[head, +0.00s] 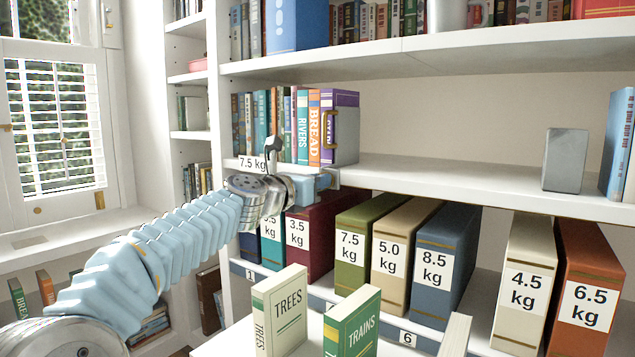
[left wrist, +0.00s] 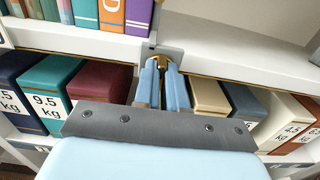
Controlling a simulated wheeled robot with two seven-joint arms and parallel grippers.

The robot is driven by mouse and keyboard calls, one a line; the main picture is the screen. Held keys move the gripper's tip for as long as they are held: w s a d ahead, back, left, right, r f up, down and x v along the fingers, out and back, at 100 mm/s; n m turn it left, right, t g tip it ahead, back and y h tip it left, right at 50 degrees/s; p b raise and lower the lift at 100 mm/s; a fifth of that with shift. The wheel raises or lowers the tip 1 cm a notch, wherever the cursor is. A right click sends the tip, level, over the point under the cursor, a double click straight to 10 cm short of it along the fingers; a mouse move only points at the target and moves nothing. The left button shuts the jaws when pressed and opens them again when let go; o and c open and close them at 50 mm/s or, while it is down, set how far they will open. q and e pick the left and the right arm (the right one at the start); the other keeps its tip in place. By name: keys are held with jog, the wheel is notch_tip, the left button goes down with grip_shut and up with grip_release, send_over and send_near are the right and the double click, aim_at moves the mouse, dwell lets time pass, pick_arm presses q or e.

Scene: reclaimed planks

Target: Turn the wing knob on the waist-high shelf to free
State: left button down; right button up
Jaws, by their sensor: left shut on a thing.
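My left gripper (head: 326,181) reaches in from the left to the front edge of the waist-high shelf (head: 450,181). Its pale blue fingers (left wrist: 164,86) are closed together on the wing knob (left wrist: 157,62), a small brass piece under a grey bracket at the shelf edge. The fingers hide most of the knob, so its angle and any markings cannot be read. In the head view the knob is hidden behind the gripper. My right gripper is in neither view.
A row of books with a purple volume (head: 345,128) stands above the gripper. Weight-labelled binders, including a green one (head: 356,245), fill the shelf below. A grey block (head: 565,160) stands at the right. Two books (head: 280,312) stand in front. The shelf's middle is clear.

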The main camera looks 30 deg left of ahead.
pick_arm(q)
jog(key=shift+m, duration=0.4)
jog(key=m+b, duration=0.1)
jog(key=m, duration=0.4)
jog(key=m+b, duration=0.2)
jog(key=m, duration=0.4)
jog(key=m+b, duration=0.1)
jog(key=m, duration=0.5)
jog(key=shift+d+f, duration=0.2)
jog(key=shift+f, duration=0.1)
jog(key=shift+m, duration=0.3)
jog(key=c, duration=1.2)
grip_release()
jog(key=shift+s, duration=0.1)
